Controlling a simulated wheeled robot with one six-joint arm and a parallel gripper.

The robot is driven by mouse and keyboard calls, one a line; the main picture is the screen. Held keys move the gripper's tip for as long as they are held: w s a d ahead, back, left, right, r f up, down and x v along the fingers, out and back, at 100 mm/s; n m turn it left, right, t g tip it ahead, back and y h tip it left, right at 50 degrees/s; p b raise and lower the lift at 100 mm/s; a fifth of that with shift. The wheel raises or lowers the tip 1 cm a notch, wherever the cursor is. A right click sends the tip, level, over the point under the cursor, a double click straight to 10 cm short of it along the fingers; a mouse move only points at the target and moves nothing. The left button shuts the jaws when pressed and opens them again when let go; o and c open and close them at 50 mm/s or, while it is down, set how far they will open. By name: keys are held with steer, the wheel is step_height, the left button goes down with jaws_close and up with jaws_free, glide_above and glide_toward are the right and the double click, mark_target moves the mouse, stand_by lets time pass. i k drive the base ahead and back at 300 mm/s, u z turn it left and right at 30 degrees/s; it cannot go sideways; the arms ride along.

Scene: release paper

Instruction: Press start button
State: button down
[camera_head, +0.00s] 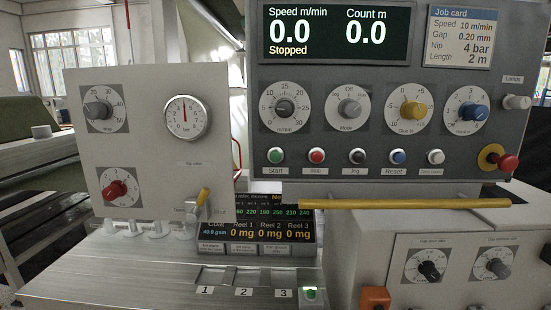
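The start button (275,156) is a small green round button at the left end of a button row on the grey control panel (385,95). The label "Start" is beneath it. The panel's display (335,33) reads "Speed m/min 0.0", "Count m 0.0" and "Stopped". Nothing covers the start button. My gripper is not in this view.
To its right are the red Stop (316,156), black Jog (357,157), blue Reset (397,157) and a white button (436,157). A red mushroom knob (508,162) is at far right. Several dials sit above. A yellow bar (405,203) runs below the panel.

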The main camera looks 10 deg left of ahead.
mark_target(274, 156)
steer(key=u, duration=0.25)
steer(key=k, duration=0.35)
steer(key=u, duration=1.5)
